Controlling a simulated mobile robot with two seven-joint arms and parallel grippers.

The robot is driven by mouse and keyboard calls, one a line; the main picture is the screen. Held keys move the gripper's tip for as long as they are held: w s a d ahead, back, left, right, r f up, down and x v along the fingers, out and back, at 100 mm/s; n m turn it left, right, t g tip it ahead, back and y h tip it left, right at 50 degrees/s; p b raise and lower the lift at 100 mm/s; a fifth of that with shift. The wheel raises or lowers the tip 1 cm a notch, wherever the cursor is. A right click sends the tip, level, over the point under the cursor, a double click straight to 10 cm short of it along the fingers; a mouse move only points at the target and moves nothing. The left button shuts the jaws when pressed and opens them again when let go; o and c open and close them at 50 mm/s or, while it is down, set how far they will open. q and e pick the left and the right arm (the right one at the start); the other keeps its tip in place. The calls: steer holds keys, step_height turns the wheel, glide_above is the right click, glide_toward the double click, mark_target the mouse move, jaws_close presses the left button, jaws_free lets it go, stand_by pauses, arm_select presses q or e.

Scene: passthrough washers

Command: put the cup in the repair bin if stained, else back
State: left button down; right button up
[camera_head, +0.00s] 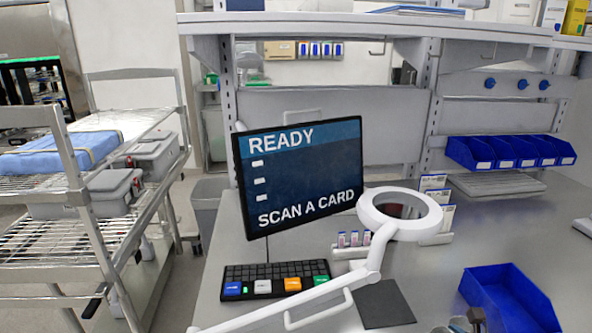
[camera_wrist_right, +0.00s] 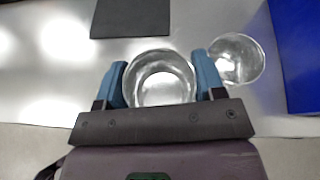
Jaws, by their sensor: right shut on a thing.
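My right gripper (camera_wrist_right: 159,62) is shut on a shiny metal cup (camera_wrist_right: 163,86), with one blue finger on each side of it. The cup's open mouth faces the wrist camera. Its inside looks plain silver, but I cannot tell whether it is stained. A second metal cup (camera_wrist_right: 238,60) stands just right of the right finger. An open blue bin (camera_head: 512,300) sits at the front right of the bench; its edge also shows in the wrist view (camera_wrist_right: 296,50). At the bottom of the head view, the cups and gripper are mostly cut off. My left gripper is not in view.
A dark mat (camera_head: 384,303) lies left of the bin. A magnifier lamp (camera_head: 400,212) on a white arm reaches over the bench. A monitor (camera_head: 298,180) reads "READY" and "SCAN A CARD" behind a keyboard (camera_head: 275,280). A wire cart (camera_head: 80,210) stands at left.

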steer(key=s+a+r+m+h+b, duration=0.1)
steer(key=a+r+h+b, duration=0.1)
steer(key=a+r, duration=0.7)
steer(key=a+b, duration=0.1)
steer(key=a, duration=0.2)
steer(key=shift+s+a+m, duration=0.15)
steer(key=shift+m, duration=0.25)
